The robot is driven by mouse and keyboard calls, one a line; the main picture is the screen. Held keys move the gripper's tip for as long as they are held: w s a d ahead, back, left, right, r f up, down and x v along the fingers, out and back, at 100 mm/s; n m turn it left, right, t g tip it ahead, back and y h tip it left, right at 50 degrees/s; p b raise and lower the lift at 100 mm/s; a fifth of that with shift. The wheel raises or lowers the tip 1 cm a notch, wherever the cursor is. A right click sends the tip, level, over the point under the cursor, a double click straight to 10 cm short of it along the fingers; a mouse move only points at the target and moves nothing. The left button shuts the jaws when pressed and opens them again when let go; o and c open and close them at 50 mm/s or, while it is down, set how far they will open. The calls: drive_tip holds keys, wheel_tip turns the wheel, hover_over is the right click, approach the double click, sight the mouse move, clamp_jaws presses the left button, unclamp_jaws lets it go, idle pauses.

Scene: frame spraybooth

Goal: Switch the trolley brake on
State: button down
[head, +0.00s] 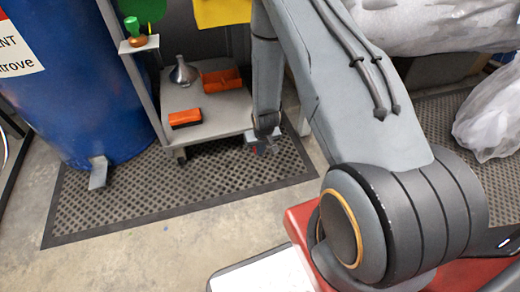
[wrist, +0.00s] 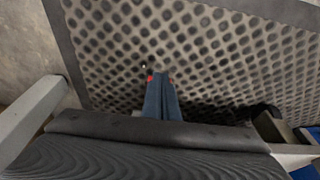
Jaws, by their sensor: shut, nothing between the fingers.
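The grey trolley (head: 232,109) stands on the perforated mat, left of my arm in the head view. My gripper (head: 266,149) is low beside the trolley's front right corner, pointing down toward the mat. In the wrist view its two blue-grey fingers (wrist: 160,80) are together with nothing between them. A small red spot (wrist: 150,77) shows at the fingertips' left side. I cannot tell whether it is part of the brake or whether the fingers touch it. The brake is not clearly visible, and the wheel at that corner is hidden behind my gripper.
The trolley carries a metal funnel (head: 183,72), an orange block (head: 185,118) and a larger orange piece (head: 221,80). A blue drum (head: 85,110) stands left.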

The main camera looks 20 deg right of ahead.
drive_tip(key=s+r+p, duration=0.7)
drive_tip(key=s+r, duration=0.2)
drive_tip(key=r, duration=0.1)
drive_tip(key=shift+s+a, duration=0.15)
drive_tip(key=shift+a, duration=0.25)
idle(0.4)
